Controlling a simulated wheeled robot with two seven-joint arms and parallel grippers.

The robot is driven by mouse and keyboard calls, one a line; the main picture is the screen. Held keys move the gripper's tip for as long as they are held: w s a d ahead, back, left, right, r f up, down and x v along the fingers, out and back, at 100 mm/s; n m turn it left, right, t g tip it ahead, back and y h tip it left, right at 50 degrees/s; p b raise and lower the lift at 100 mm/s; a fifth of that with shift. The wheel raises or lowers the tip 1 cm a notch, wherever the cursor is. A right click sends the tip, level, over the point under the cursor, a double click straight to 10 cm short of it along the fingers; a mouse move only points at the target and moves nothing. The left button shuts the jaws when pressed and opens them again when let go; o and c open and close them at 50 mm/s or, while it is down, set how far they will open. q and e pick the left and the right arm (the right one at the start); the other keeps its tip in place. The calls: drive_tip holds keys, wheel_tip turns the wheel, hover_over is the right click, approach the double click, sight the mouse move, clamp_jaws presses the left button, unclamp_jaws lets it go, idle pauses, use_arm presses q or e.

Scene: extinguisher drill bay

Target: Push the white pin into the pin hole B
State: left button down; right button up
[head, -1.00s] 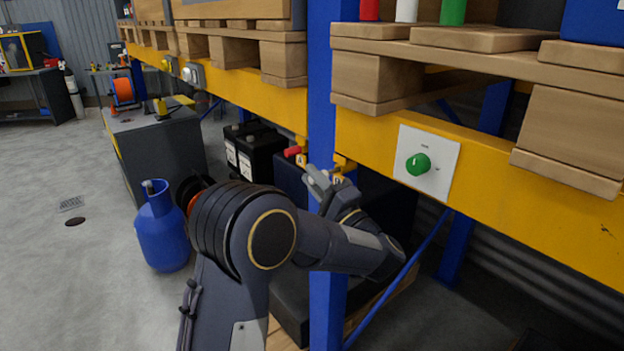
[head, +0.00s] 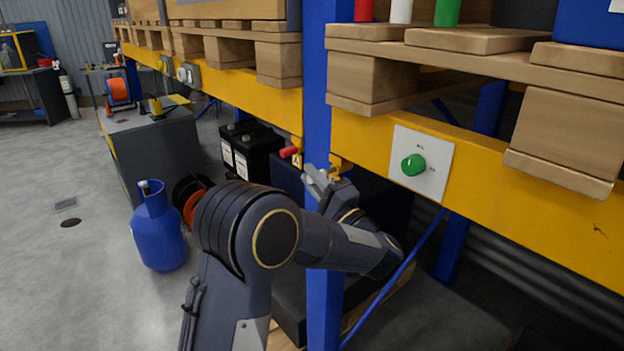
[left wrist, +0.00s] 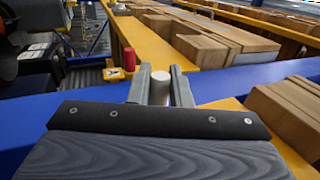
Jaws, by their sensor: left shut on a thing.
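My left gripper (left wrist: 160,88) is shut on the white pin (left wrist: 160,90), which stands between its two fingers in the left wrist view. In the head view the left gripper (head: 317,182) is beside the blue post, in front of a small yellow bracket (head: 342,163) on the beam. The gripper hides much of this bracket, and its hole and label cannot be read. I cannot tell whether the pin's tip touches the hole. A red pin (head: 289,152) sits in another bracket marked A (head: 297,162), left of the post; it also shows in the left wrist view (left wrist: 129,60). My right gripper is out of view.
The blue post (head: 317,80) stands close to the gripper. A yellow beam (head: 480,170) with a green knob (head: 413,165) runs to the right. Pallets rest above. A blue gas bottle (head: 158,230) stands on the floor at left, where the floor is clear.

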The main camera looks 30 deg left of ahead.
use_arm(q)
drive_tip(key=shift+w+d+r+p, duration=0.1)
drive_tip(key=shift+w+d+p, duration=0.2)
drive_tip(key=shift+w+p, duration=0.3)
drive_tip(key=shift+w+d+p, duration=0.25)
drive_tip(key=shift+w+p, duration=0.2)
drive_tip(key=shift+w, duration=0.25)
idle(0.8)
drive_tip(key=c, duration=1.3)
unclamp_jaws()
drive_tip(key=shift+o, duration=0.2)
drive_tip(key=b+v, duration=0.1)
drive_tip(key=v, duration=0.8)
